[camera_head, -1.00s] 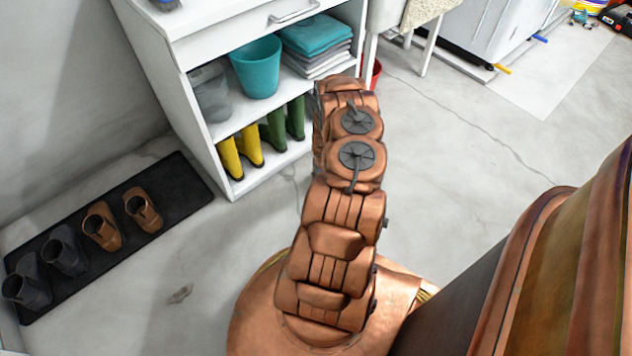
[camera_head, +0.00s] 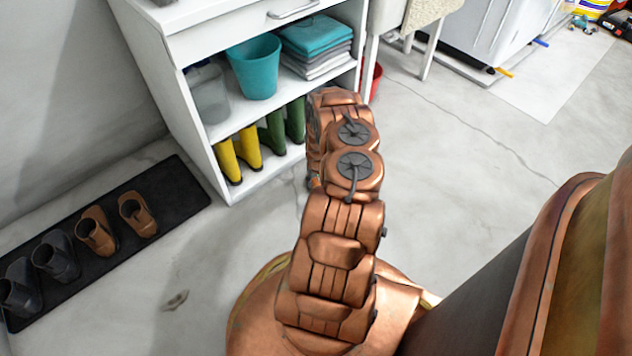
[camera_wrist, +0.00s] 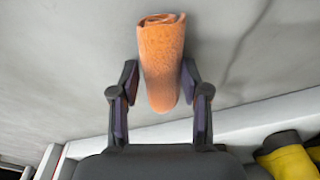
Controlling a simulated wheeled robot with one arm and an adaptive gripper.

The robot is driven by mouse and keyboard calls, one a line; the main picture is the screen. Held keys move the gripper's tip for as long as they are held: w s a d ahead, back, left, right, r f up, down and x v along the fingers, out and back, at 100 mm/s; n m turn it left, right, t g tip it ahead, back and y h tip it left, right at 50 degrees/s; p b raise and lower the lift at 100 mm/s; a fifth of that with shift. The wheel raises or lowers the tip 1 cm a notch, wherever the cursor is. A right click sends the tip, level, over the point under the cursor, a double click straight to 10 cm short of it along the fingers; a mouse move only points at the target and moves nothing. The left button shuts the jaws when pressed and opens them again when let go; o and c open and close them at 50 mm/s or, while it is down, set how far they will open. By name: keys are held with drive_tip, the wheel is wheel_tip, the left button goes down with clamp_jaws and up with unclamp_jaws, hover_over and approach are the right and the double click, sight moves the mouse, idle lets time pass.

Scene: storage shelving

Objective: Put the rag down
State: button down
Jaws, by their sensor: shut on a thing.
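The rag (camera_wrist: 161,60) is a rolled orange cloth in the wrist view, upright in the picture between the two dark fingers. My gripper (camera_wrist: 159,78) is shut on it, with a finger on each side. The rag's lower end shows free of any surface in this view, with grey floor behind it. In the head view the rag and my gripper are hidden behind my copper-coloured arm.
A white shelf unit (camera_head: 222,178) holds a teal bucket (camera_head: 253,68), folded towels (camera_head: 317,42), and yellow (camera_head: 238,155) and green boots (camera_head: 285,127). A black mat (camera_head: 180,185) with shoes lies at left. Floor (camera_head: 470,150) is clear at right.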

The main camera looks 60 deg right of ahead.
drive_tip(key=shift+f, duration=0.15)
drive_tip(key=c, duration=0.6)
unclamp_jaws()
drive_tip(key=shift+o, duration=0.2)
